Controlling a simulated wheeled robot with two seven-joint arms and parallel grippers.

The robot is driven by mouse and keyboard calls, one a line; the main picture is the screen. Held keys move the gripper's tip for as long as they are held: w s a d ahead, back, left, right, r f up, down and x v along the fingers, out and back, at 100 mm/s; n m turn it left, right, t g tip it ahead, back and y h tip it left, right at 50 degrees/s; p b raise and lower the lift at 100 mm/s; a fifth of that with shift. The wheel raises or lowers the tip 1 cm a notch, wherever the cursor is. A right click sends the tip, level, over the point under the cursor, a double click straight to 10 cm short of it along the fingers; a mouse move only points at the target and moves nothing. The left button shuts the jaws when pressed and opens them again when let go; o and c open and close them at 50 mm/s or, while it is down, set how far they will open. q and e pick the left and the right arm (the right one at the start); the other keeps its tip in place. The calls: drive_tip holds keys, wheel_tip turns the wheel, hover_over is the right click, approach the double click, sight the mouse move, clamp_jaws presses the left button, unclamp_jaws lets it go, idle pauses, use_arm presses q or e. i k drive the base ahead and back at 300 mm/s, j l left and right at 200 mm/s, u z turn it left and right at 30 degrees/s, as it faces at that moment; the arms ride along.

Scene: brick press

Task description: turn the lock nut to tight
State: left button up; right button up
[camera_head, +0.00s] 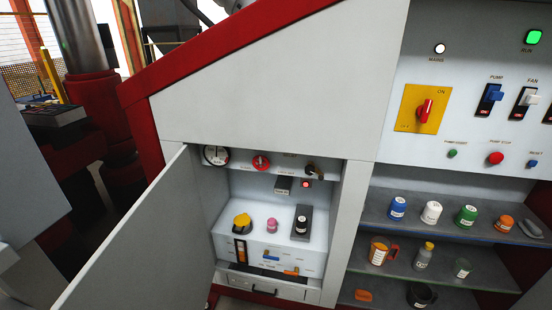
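The open cabinet (222,176) in the middle of the head view holds small controls, and I cannot tell for certain which is the lock nut. A yellow knob (242,220) stands on the white inner block, with a small pink knob (272,225) to its right. A red knob (261,162) is on the upper panel, between a round gauge (215,155) and a dark key-like fitting (313,170). Labels there are too small to read. Neither gripper is in view.
The cabinet door (150,240) stands open toward the lower left. Shelves (400,225) with jars, a mug and bottles are on the right. Above them is a switch panel (460,100) with a red rotary switch (424,111). A drawer (265,288) sits below the controls.

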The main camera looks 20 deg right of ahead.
sight(321, 177)
drive_tip(key=l+z, duration=0.2)
drive_tip(key=z, duration=0.25)
drive_tip(key=i+l+z, duration=0.1)
drive_tip(key=z, duration=0.4)
drive_tip(key=i+l+z, duration=0.1)
drive_tip(key=l+z, duration=0.15)
drive_tip(key=z, duration=0.2)
drive_tip(key=i+l+z, duration=0.1)
drive_tip(key=z, duration=0.35)
drive_tip(key=i+l, duration=0.25)
drive_tip(key=i, duration=0.05)
